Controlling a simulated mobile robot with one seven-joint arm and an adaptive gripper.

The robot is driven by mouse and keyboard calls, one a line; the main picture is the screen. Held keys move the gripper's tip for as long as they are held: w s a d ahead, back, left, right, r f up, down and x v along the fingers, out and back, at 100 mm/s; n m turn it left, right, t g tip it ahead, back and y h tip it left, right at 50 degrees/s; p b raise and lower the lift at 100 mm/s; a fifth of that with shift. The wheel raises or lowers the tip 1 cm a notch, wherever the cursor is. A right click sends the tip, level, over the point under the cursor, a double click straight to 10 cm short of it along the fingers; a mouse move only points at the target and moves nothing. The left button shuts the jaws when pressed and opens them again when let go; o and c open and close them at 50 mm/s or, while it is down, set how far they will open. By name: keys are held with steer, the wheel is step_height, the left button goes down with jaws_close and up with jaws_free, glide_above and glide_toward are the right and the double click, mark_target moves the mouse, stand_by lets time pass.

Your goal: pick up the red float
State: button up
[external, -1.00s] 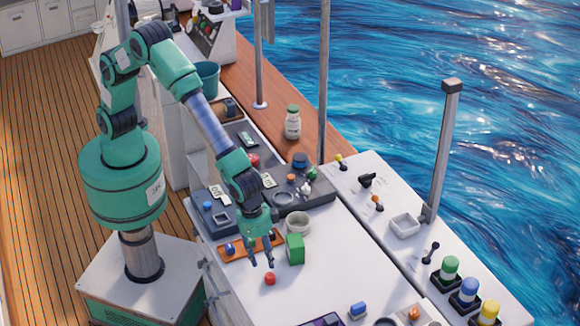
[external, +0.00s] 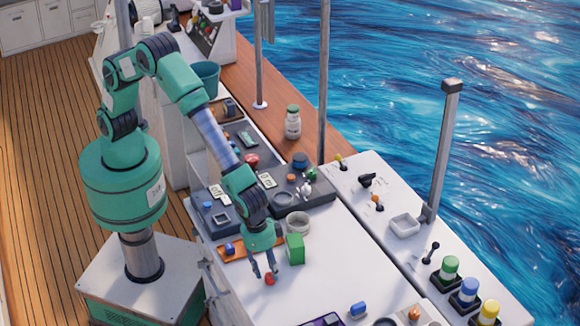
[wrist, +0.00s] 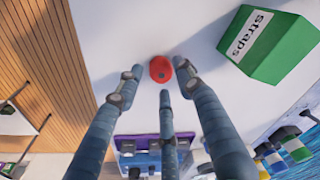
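The red float (external: 269,279) is a small round red thing on the white worktop (external: 335,270), near its left edge. In the wrist view the red float (wrist: 160,69) lies just past the fingertips, between the two outer fingers. My gripper (external: 264,273) points down over the float with its fingers spread. In the wrist view my gripper (wrist: 160,80) is open, with three blue-grey fingers around the float's near side. I cannot tell whether any finger touches it. The float is in plain sight in the wrist view and partly covered by the fingers in the external view.
A green box (external: 295,249) marked "Straps" in the wrist view (wrist: 265,40) stands close to the right of my gripper. A round grey bowl (external: 298,222) and an orange tray (external: 237,248) are behind. A blue item (external: 358,309) lies at the front. The worktop between is clear.

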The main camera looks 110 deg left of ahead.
mark_target(270, 279)
steer(key=shift+w+f, duration=0.15)
steer(key=shift+f, duration=0.6)
steer(key=shift+w+f, duration=0.1)
steer(key=shift+f, duration=0.6)
steer(key=c, duration=0.6)
